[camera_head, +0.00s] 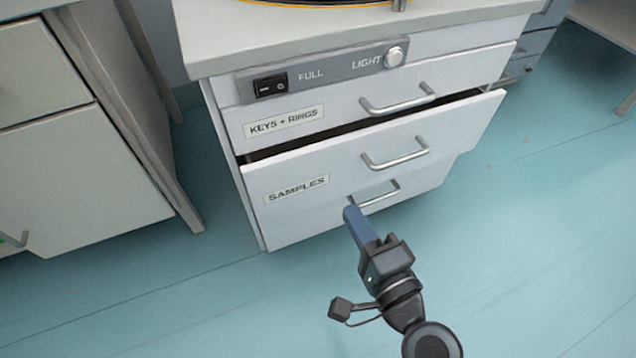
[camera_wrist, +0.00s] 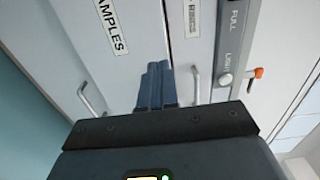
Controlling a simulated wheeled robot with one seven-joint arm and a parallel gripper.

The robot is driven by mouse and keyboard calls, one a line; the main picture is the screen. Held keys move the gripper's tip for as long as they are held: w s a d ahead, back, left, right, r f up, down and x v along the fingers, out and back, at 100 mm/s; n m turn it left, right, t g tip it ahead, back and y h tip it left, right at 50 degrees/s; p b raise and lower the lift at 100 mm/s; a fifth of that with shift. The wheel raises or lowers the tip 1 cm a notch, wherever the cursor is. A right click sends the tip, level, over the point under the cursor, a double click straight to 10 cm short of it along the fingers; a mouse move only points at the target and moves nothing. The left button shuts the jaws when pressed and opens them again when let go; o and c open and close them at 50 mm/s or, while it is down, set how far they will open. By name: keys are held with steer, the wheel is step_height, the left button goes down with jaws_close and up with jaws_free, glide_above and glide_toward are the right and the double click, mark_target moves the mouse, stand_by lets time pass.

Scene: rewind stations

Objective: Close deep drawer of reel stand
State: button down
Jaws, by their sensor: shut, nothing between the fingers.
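The reel stand (camera_head: 222,48) is a white cabinet with a KEYS + RINGS drawer (camera_head: 345,118) above a tall SAMPLES front (camera_head: 330,205), which I take as the deep drawer. The SAMPLES front stands out a little, with a dark gap along its top edge. It has a bar handle (camera_head: 395,160); a lower bar handle (camera_head: 374,201) shows below it. My gripper (camera_head: 352,213) is shut and empty, its blue fingers pointing at the front near the lower handle's left end. I cannot tell whether they touch. In the wrist view the fingers (camera_wrist: 157,85) overlap the SAMPLES front (camera_wrist: 135,60).
A switch panel (camera_head: 325,72) with a FULL rocker and a LIGHT knob runs under the worktop. Another pale cabinet (camera_head: 90,170) stands at the left, with a strip of floor between. The blue-green floor (camera_head: 540,240) is clear at the right and in front.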

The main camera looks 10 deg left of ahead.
steer(key=s, duration=0.1)
glide_toward(311, 155)
steer(key=x, duration=0.7)
steer(key=shift+p, duration=0.4)
steer(key=x, duration=0.3)
steer(key=shift+w+a+b, duration=0.15)
steer(key=shift+w+b, duration=0.05)
steer(key=shift+b, duration=0.2)
steer(key=shift+w+a+r, duration=0.1)
steer(key=shift+w+a, duration=0.05)
steer(key=shift+w, duration=0.15)
steer(key=shift+s, duration=0.1)
